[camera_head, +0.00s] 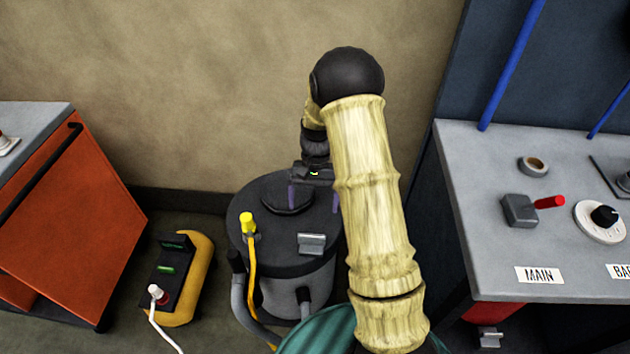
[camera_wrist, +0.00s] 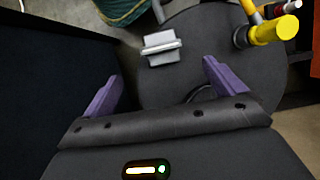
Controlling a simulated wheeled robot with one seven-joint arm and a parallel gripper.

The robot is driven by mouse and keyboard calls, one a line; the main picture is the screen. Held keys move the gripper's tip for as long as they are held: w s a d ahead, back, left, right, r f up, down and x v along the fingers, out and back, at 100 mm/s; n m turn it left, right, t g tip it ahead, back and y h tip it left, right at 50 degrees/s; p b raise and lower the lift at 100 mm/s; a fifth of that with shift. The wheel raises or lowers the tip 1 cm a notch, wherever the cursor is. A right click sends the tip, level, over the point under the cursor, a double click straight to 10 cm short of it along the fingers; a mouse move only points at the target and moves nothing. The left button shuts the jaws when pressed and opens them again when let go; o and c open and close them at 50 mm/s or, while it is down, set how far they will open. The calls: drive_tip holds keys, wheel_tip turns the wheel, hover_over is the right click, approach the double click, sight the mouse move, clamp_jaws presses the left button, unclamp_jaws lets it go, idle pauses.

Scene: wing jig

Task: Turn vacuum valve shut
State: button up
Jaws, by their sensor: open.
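A grey block with a red lever (camera_head: 549,202) stands on the grey bench behind the label MAIN; the lever points right. It may be the vacuum valve, but I cannot tell for sure. A white round dial with a black knob (camera_head: 604,216) is to its right, by a partly cut-off label. My gripper (camera_head: 315,198) is open and empty, with purple fingers, above the black-lidded drum (camera_head: 275,256), well left of the bench. In the wrist view my gripper (camera_wrist: 160,74) shows both fingers apart, with the lid below.
On the drum are a yellow-capped fitting (camera_head: 247,222) and a grey latch (camera_head: 312,243). A yellow-and-black power unit (camera_head: 190,270) lies on the floor. An orange cabinet (camera_head: 70,220) stands left. A tape roll (camera_head: 533,166) and blue rods (camera_head: 512,65) are at the bench.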

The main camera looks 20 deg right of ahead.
drive_tip(key=shift+v, duration=2.8)
drive_tip(key=s+a+r+n+t+h+p, duration=0.1)
drive_tip(key=s+r+n+t+p, duration=0.3)
drive_tip(key=s+r+p, duration=0.6)
drive_tip(key=s+a+r+t, duration=0.1)
drive_tip(key=s+r+t, duration=0.1)
drive_tip(key=s+r, duration=0.5)
drive_tip(key=shift+s+a+r+n+t+h, duration=0.2)
drive_tip(key=shift+a+r+n+t+h, duration=0.15)
drive_tip(key=shift+r, duration=0.25)
